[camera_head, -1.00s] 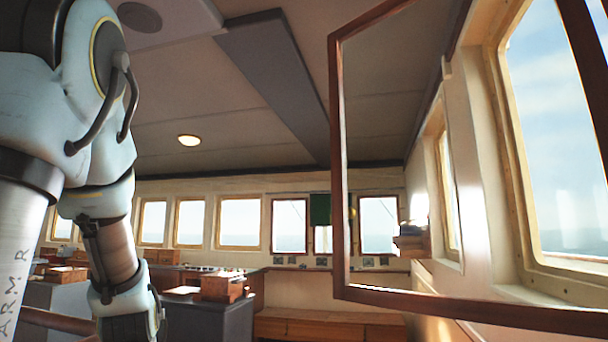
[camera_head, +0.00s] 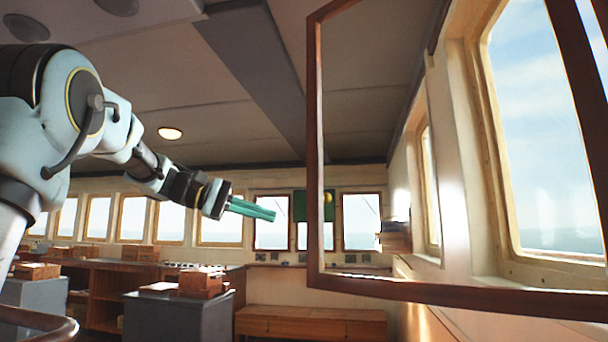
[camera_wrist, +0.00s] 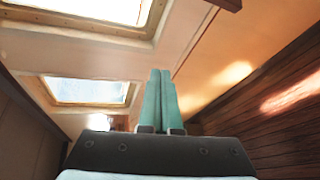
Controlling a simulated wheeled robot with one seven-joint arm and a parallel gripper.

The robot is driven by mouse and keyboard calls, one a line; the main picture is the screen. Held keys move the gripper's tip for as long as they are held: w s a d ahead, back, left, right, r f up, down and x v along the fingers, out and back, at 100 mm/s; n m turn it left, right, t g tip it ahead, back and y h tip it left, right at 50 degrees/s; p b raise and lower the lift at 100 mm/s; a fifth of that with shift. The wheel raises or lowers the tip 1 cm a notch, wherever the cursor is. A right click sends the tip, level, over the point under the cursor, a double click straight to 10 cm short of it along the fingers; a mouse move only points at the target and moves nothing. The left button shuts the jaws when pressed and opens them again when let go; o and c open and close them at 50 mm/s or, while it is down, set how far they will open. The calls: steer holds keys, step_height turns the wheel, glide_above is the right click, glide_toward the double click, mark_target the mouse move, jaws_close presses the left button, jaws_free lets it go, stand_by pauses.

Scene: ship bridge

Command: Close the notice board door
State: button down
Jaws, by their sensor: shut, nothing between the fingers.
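The notice board door is a dark wooden frame (camera_head: 314,160) with a clear middle. In the head view it stands open, swung out from the right side, and fills the right half of the picture. My gripper (camera_head: 274,214), with teal fingers, is to the left of the door's free edge, apart from it in the picture, and points right. Its fingers are shut with nothing between them, and they also show in the wrist view (camera_wrist: 159,76). I cannot tell how far in depth the gripper is from the door. The notice board itself does not show clearly.
Windows (camera_head: 545,130) line the right wall, seen through the door. Grey consoles with wooden boxes (camera_head: 200,283) stand at the lower left, and a wooden bench (camera_head: 310,322) is at the back. The air between gripper and door looks clear.

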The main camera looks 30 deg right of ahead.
mark_target(308, 150)
steer(key=s+r+m+g+h, duration=0.1)
steer(key=s+r+m+g, duration=0.35)
steer(key=r, duration=0.75)
steer(key=shift+h, duration=0.3)
steer(key=s+d+p, duration=0.3)
steer(key=s+d, duration=0.2)
steer(key=shift+s+d+r, duration=0.1)
steer(key=shift+s+d, duration=0.2)
steer(key=shift+s, duration=0.05)
steer(key=shift+s+a+f, duration=0.2)
steer(key=shift+s+a, duration=0.05)
steer(key=shift+a, duration=0.25)
steer(key=shift+a, duration=0.1)
